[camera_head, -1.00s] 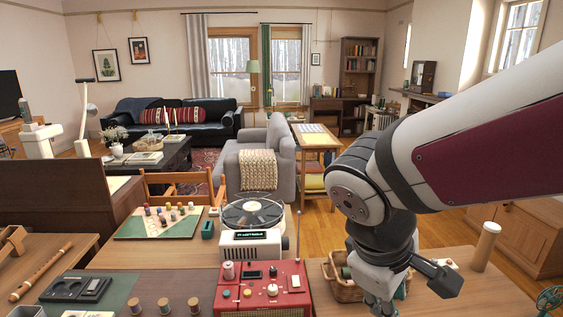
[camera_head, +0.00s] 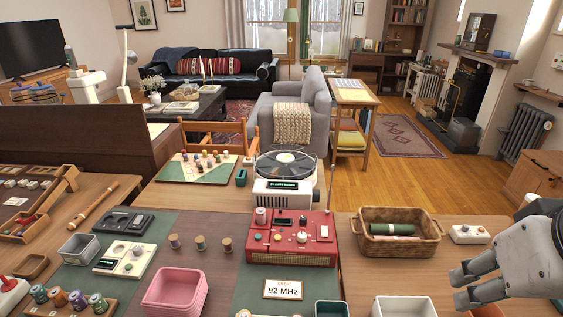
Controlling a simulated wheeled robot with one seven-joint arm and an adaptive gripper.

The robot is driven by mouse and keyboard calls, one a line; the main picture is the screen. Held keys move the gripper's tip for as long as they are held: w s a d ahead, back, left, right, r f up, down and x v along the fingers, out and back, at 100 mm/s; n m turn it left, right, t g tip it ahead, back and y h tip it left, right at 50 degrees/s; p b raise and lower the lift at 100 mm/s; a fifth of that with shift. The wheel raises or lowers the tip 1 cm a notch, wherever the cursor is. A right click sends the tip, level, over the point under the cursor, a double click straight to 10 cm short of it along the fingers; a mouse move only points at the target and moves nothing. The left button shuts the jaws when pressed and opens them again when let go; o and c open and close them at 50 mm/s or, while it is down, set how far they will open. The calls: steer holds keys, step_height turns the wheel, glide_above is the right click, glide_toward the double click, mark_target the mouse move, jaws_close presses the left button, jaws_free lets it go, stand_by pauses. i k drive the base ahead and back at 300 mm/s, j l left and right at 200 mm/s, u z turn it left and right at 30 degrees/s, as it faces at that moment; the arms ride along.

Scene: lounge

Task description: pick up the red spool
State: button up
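No spool that is clearly red shows. Several thread spools (camera_head: 77,300) in teal, orange, blue and green stand in a wooden rack at the lower left. Three brown spools (camera_head: 200,243) stand upright in a row on the table, left of the red radio. My gripper (camera_head: 459,288) is at the lower right, beyond the wicker basket and far from these spools. Its fingers point left, apart, with nothing seen between them. Part of it is cut off by the picture's right edge.
A red radio (camera_head: 292,246) and a turntable (camera_head: 284,172) stand mid-table. A wicker basket (camera_head: 398,246) holds a dark green roll. A pink bin (camera_head: 175,291), a 92 MHz card (camera_head: 283,289) and a white controller (camera_head: 469,234) lie around. Bare wood lies right of the radio.

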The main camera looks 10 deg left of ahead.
mark_target(226, 242)
steer(key=u, duration=0.95)
steer(key=i+j, duration=0.15)
steer(key=j, duration=0.35)
steer(key=i+j+z, duration=0.1)
steer(key=j, duration=0.4)
steer(key=i+j+z, duration=0.1)
steer(key=j, duration=0.45)
steer(key=i+j, duration=0.2)
steer(key=j, duration=0.35)
steer(key=i+j+z, duration=0.1)
steer(key=j, duration=0.4)
steer(key=i+j, duration=0.1)
steer(key=j, duration=0.45)
steer(key=z, duration=0.05)
